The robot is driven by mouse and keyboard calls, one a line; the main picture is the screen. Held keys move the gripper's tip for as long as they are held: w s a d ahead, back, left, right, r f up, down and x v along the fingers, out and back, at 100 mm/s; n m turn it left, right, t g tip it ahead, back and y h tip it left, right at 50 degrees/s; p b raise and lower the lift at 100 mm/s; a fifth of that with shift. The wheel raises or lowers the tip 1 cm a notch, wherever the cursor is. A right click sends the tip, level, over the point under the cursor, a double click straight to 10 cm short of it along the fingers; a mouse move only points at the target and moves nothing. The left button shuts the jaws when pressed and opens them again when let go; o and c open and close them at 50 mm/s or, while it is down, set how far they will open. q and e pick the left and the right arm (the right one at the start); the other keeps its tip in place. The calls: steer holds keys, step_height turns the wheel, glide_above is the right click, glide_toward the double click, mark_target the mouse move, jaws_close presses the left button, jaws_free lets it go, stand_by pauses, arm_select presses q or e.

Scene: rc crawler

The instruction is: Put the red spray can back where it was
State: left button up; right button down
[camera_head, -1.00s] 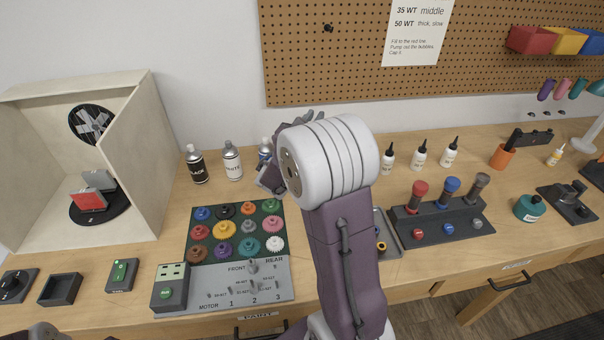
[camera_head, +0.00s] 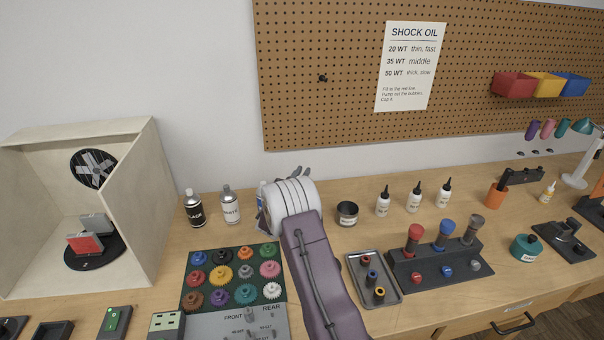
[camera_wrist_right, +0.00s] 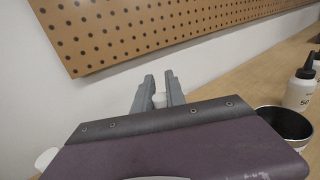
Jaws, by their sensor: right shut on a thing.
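My right gripper (camera_head: 297,172) is at the back of the bench near the wall, mostly behind my own wrist in the head view. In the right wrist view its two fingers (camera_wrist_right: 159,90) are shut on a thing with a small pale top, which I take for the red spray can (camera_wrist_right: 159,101). Its red body is hidden. A black spray can (camera_head: 195,211) and a white one (camera_head: 230,207) stand upright to the left. A blue-marked can (camera_head: 261,193) beside them is partly covered by my wrist. My left gripper is out of view.
A dark round cup (camera_head: 347,214) and several white oil bottles (camera_head: 383,203) stand right of my wrist. The gear board (camera_head: 205,254) and small parts tray (camera_head: 392,297) lie in front. A spray booth (camera_head: 140,200) is at the left; a pegboard (camera_head: 300,110) hangs behind.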

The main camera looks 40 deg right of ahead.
steer(key=shift+s, duration=0.1)
steer(key=shift+f, duration=0.1)
steer(key=c, duration=1.4)
jaws_free()
steer(key=shift+o, duration=0.2)
steer(key=shift+r, duration=0.35)
steer(key=b+v, duration=0.1)
steer(key=v, duration=1.1)
steer(key=shift+f+b, duration=0.2)
steer(key=shift+b, duration=0.15)
steer(key=shift+a, duration=0.1)
